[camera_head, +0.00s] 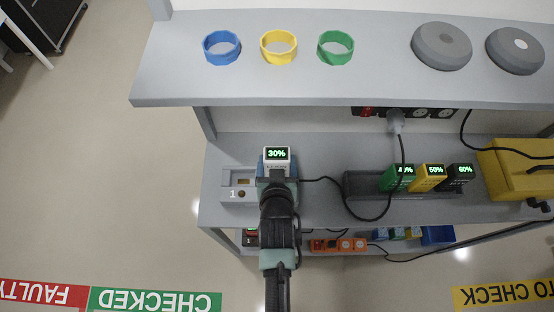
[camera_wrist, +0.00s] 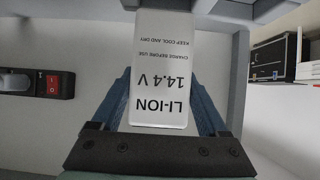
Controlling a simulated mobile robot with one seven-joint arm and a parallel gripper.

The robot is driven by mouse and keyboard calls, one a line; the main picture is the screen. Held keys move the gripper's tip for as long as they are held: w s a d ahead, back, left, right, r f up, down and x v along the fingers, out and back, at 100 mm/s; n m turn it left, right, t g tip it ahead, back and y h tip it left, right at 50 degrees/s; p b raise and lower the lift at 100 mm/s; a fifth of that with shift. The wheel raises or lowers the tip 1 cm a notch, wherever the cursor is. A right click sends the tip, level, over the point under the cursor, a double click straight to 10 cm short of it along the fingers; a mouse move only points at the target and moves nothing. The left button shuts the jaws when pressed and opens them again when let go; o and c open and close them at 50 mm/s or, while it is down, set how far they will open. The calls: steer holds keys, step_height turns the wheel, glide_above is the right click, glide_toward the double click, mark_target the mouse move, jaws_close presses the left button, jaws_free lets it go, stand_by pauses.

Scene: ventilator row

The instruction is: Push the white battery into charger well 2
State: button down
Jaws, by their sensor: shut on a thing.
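The white battery (camera_head: 277,155) shows a green 30% display on its top in the head view. Its white label, reading LI-ION 14.4 V upside down, fills the middle of the wrist view (camera_wrist: 162,75). My gripper (camera_head: 277,168) is shut on the battery, with a blue finger on each side of it in the wrist view (camera_wrist: 160,105). The grey charger (camera_head: 238,196) lies under and to the left of my gripper, its well marked 1 visible. Well 2 is hidden behind my gripper and the battery, so I cannot tell how deep the battery sits.
Green (camera_head: 398,178), yellow (camera_head: 430,178) and black (camera_head: 460,178) batteries stand in a dark rack to the right. A black cable (camera_head: 345,200) loops between. An upper shelf (camera_head: 170,75) with coloured rings overhangs behind. A red switch (camera_wrist: 53,84) shows left in the wrist view.

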steer(key=shift+w+f+b, duration=0.1)
steer(key=shift+f+b, duration=0.35)
steer(key=shift+f, duration=0.25)
steer(key=shift+f+b, duration=1.65)
steer(key=shift+f, duration=0.4)
stand_by(0.3)
stand_by(0.7)
steer(key=shift+c, duration=0.6)
jaws_free()
steer(key=shift+o, duration=0.6)
steer(key=shift+f, duration=0.15)
steer(key=b+v, duration=0.1)
steer(key=v, duration=1.2)
steer(key=shift+s, duration=0.25)
